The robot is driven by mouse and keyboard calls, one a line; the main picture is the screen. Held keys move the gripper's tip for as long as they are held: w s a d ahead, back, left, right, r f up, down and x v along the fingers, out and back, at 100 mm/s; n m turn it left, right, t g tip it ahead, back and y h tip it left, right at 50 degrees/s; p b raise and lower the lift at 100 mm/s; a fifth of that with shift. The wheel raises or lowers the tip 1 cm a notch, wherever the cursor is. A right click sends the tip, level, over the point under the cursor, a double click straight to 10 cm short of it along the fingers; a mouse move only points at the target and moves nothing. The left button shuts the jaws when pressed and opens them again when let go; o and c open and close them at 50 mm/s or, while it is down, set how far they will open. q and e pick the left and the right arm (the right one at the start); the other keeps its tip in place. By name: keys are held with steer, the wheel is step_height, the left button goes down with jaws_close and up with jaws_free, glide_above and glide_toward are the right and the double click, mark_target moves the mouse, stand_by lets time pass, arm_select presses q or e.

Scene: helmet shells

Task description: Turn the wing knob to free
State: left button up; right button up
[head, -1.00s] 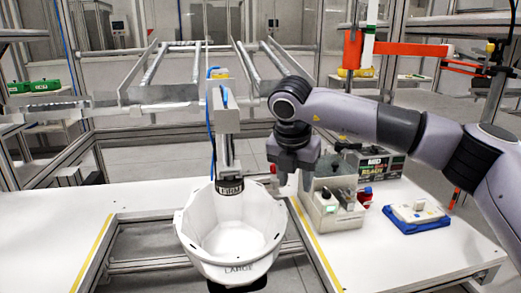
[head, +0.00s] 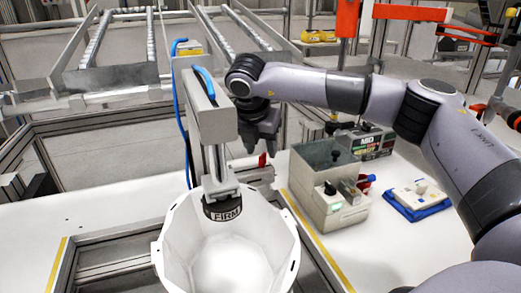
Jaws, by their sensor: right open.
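My right gripper (head: 263,152) is open and empty, fingers pointing down, just right of the grey post (head: 214,130). A small red upright piece (head: 262,160) shows directly below or behind its fingers; it may be the wing knob, but its shape is too small to tell. I cannot tell whether they touch. The post carries a black pad marked FIRM (head: 224,212) at its lower end, over a white helmet shell (head: 175,245) that is open upward. My left gripper is not in view.
A grey box (head: 322,210) with a dark knob and switches stands right of the shell. A blue tray (head: 415,212) with a white part lies farther right on the white table (head: 390,250). A blue hose (head: 180,110) runs down the post's left side.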

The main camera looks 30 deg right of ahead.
mark_target(262, 161)
steer(key=shift+x, duration=1.3)
steer(key=shift+w, duration=0.1)
jaws_close()
